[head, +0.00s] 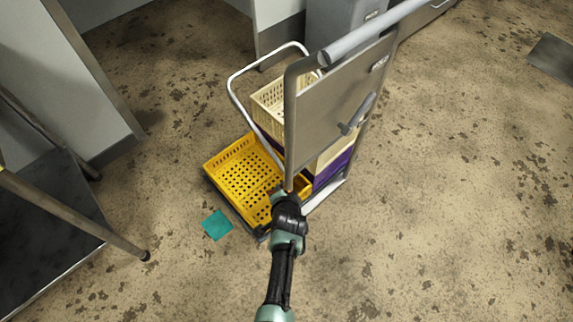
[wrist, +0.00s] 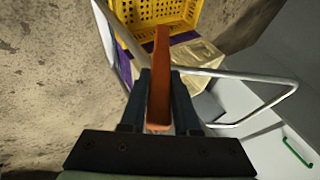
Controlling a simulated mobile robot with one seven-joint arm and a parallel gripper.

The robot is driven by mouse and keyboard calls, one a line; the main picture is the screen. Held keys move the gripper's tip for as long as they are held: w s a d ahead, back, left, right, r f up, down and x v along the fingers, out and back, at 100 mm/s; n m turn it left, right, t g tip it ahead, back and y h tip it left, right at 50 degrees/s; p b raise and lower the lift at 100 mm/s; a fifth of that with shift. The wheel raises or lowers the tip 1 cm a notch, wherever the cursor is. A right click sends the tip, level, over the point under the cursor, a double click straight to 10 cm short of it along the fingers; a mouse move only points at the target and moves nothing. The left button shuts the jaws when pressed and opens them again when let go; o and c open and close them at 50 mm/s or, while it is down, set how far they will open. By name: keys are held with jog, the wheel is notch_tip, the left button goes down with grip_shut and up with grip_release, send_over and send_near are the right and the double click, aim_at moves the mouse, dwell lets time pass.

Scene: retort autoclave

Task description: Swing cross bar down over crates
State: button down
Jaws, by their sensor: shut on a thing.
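A wheeled cart carries yellow crates (head: 228,178), a cream crate (head: 268,98) and a purple crate (head: 335,168). A bent light metal tube (head: 232,88), which looks like the cross bar, rises in a loop beside the crates; a metal tube also crosses the wrist view (wrist: 247,77). My gripper (head: 287,192) is low at the near end of the cart, beside the yellow crate. In the wrist view my gripper (wrist: 160,105) is shut on an orange-brown handle (wrist: 161,60). Whether the handle joins the tube is hidden.
A grey panel (head: 335,95) with a thick top rail (head: 370,32) stands upright at the cart's right side. A teal sheet (head: 217,225) lies on the floor at left. A metal-legged table (head: 45,215) stands at far left. The floor at right is mostly clear.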

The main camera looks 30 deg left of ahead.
aim_at(271, 191)
jog(key=shift+w+a+r+n+g+h+p, duration=0.15)
jog(key=shift+a+r+h+p, duration=0.2)
jog(key=shift+a, duration=0.1)
jog(key=shift+w+a+r+n+g+h+p, duration=0.15)
jog(key=shift+a+r+h+p, duration=0.05)
jog(key=shift+a+r+h, duration=0.2)
jog(key=shift+w+a+f+h+b, duration=0.1)
jog(key=shift+w+a+h+b, duration=0.05)
jog(key=shift+a+h+b, duration=0.15)
jog(key=shift+w+a+h+b, duration=0.15)
jog(key=shift+a+h, duration=0.2)
jog(key=shift+a, duration=0.05)
jog(key=a+h+b, duration=0.1)
jog(key=a+g+h+b, duration=0.1)
jog(key=b, duration=0.1)
jog(key=shift+w+n+b, duration=0.3)
jog(key=shift+w, duration=0.05)
jog(key=shift+w+a+r+g+h+b, duration=0.1)
jog(key=shift+a+r+g+h+b, duration=0.2)
jog(key=shift+h+b, duration=0.4)
jog(key=shift+a, duration=0.1)
jog(key=c, duration=0.6)
grip_release()
jog(key=shift+c, duration=0.2)
